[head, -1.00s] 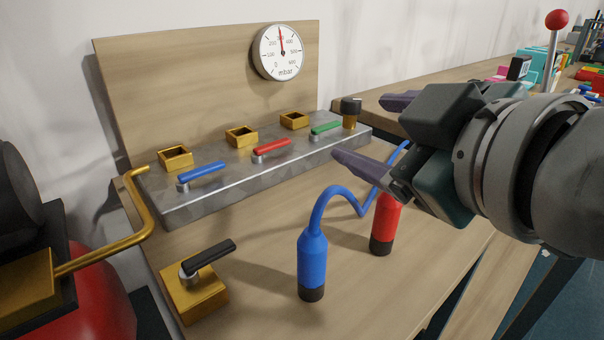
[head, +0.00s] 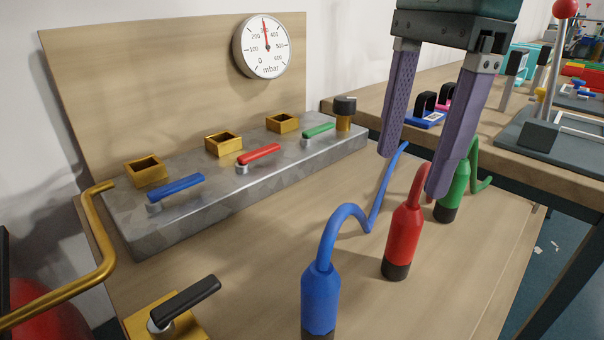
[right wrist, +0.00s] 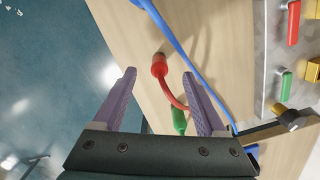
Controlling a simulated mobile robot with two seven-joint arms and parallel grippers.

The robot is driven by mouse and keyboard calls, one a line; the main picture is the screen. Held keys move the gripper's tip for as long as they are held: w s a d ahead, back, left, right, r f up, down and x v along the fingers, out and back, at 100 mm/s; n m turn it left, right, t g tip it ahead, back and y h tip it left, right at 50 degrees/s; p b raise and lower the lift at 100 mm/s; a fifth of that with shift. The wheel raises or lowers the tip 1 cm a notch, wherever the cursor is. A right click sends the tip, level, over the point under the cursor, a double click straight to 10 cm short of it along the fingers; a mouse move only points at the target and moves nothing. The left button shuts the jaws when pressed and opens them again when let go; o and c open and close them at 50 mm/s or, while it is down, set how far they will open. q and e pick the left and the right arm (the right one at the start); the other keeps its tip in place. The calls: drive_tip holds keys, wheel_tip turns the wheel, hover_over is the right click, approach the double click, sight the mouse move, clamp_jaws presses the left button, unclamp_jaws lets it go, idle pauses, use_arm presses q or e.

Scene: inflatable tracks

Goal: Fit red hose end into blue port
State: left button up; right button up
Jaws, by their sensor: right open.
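The red hose end (head: 403,238) is a red bottle-shaped piece with a dark lower tip, standing upright on the wooden table with a red hose from its top. The blue port appears to be the square brass socket (head: 147,170) behind the blue lever (head: 176,188) on the grey manifold. My right gripper (head: 411,172) is open and empty, fingers pointing down, above and slightly behind the red hose end. In the right wrist view the red hose end (right wrist: 159,66) shows between the spread fingertips (right wrist: 160,75), apart from them. My left gripper is out of view.
The blue hose end (head: 319,298) stands in front of the red one, and the green hose end (head: 452,193) stands behind it. A black-handled brass valve (head: 175,310) is at front left. A pressure gauge (head: 265,47) hangs on the backboard. Table between manifold and hose ends is clear.

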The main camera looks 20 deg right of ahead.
sight(411, 205)
drive_tip(key=shift+d+h, duration=0.4)
drive_tip(key=shift+d, duration=0.5)
wheel_tip(411, 205, down, 4)
drive_tip(key=shift+d+r, duration=0.1)
drive_tip(key=shift+r, duration=0.05)
drive_tip(key=f, duration=0.6)
drive_tip(key=shift+a+b, duration=0.3)
drive_tip(key=shift+a, duration=0.05)
drive_tip(key=shift+r, duration=0.1)
clamp_jaws()
